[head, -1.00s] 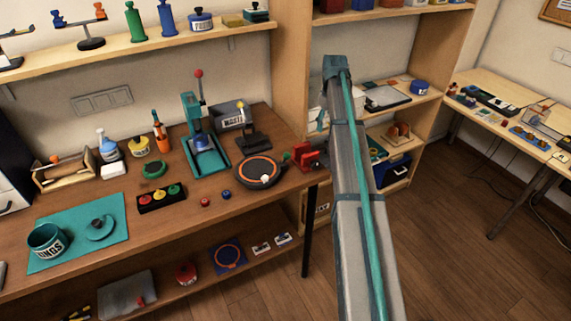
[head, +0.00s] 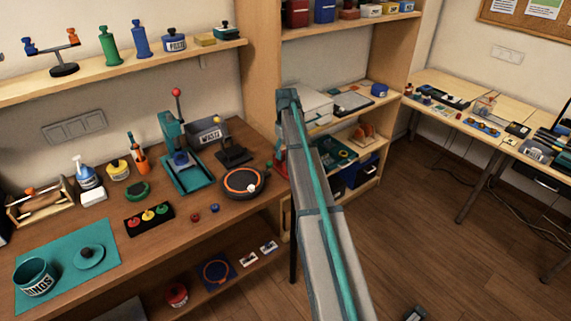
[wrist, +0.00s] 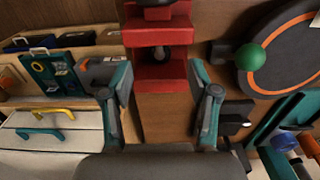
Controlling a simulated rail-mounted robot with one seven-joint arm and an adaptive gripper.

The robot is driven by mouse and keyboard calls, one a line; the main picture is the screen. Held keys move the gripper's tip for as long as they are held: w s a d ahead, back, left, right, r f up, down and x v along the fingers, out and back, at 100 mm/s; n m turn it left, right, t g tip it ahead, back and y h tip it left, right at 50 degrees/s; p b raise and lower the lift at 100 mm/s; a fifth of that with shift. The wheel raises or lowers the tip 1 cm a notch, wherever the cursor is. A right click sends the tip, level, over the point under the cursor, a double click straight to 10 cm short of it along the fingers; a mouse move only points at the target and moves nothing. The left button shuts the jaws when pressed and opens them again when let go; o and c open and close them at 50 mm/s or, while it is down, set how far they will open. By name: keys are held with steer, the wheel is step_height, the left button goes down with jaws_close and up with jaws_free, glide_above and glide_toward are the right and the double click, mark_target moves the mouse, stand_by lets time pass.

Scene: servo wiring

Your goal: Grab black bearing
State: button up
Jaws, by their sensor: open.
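I cannot pick out a black bearing with certainty in either view. My gripper (wrist: 160,78) is open in the wrist view, its two teal and grey fingers apart with nothing held. A red vise (wrist: 158,38) appears beyond and between the fingers, with a dark rounded part (wrist: 157,11) at its top, cut by the picture edge; I cannot tell what that part is. In the head view my arm hides my gripper and most of the vise.
A black disc with an orange ring (head: 243,181) lies on the wooden workbench (head: 185,232), beside the vise. A teal press (head: 180,158) stands further left. Shelves (head: 365,105) stand behind my arm.

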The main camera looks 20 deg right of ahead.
steer(key=shift+w+f+p, duration=0.2)
steer(key=shift+f+p, duration=0.9)
steer(key=shift+f, duration=1.35)
jaws_close()
